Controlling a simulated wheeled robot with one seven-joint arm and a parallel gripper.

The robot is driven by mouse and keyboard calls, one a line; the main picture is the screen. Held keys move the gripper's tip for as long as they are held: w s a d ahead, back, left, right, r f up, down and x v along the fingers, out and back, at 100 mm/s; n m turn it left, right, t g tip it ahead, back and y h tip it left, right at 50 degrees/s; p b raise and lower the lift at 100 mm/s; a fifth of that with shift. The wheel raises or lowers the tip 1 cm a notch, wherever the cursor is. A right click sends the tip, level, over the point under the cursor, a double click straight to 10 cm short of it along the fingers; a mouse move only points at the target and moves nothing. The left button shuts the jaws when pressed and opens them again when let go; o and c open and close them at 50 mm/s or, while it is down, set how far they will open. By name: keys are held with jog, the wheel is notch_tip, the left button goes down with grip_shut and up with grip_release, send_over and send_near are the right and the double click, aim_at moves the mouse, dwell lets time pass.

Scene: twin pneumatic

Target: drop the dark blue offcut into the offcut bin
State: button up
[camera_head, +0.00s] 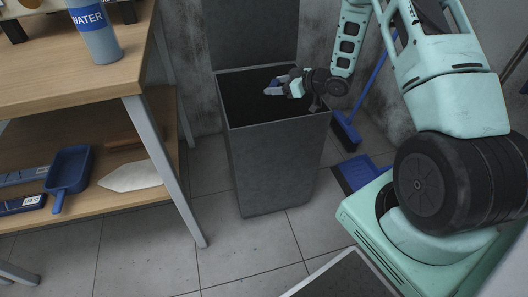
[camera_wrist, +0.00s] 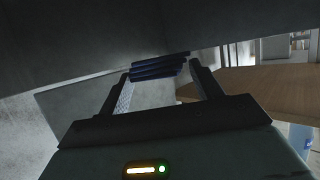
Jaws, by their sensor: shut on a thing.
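The offcut bin (camera_head: 272,165) is a tall grey box with a dark open top. It stands on the tiled floor, its lid raised behind it. My gripper (camera_head: 274,87) reaches in from the right and is over the bin's opening. In the wrist view, the dark blue offcut (camera_wrist: 158,67) lies across the ends of my gripper's fingers (camera_wrist: 163,82). The fingers are shut on it. In the head view the offcut is small and hard to separate from the fingers. The bin's inside is too dark to see its contents.
A wooden workbench (camera_head: 100,84) with a blue water bottle (camera_head: 95,32) stands left of the bin. Its lower shelf (camera_head: 120,197) holds a blue dustpan (camera_head: 70,170) and other pieces. A blue broom (camera_head: 346,130) leans at the wall to the right.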

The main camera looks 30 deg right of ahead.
jog(key=o, duration=1)
jog(key=shift+o, duration=0.2)
jog(key=shift+r, duration=0.1)
notch_tip(320, 180, up, 10)
jog(key=p, duration=0.3)
